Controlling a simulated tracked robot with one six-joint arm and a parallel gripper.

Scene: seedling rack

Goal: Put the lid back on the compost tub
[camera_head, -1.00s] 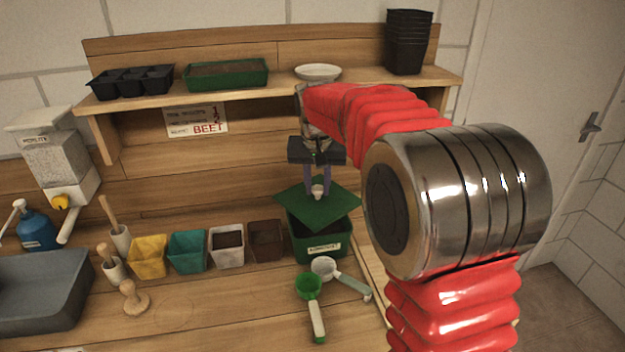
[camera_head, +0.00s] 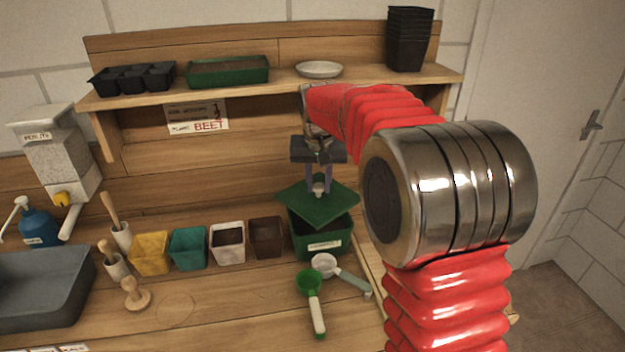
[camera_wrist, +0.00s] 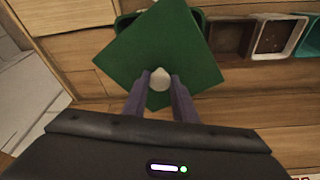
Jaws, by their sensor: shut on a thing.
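The green square lid (camera_head: 318,205) is held by its pale knob (camera_wrist: 160,79) between the fingers of my gripper (camera_head: 319,189). The lid is over the green compost tub (camera_head: 322,246), turned askew to the tub's rim. In the head view a dark part of the tub's opening shows below the lid's right side, so the lid does not sit flush. In the wrist view the lid (camera_wrist: 160,50) covers most of the tub, and tub corners show beyond its edges. My gripper is shut on the knob.
A brown pot (camera_head: 267,237), a white pot (camera_head: 228,243), a teal pot (camera_head: 188,248) and a yellow pot (camera_head: 150,254) stand left of the tub. A green scoop (camera_head: 311,290) and a white scoop (camera_head: 326,264) lie in front of it. The shelf (camera_head: 285,86) is above.

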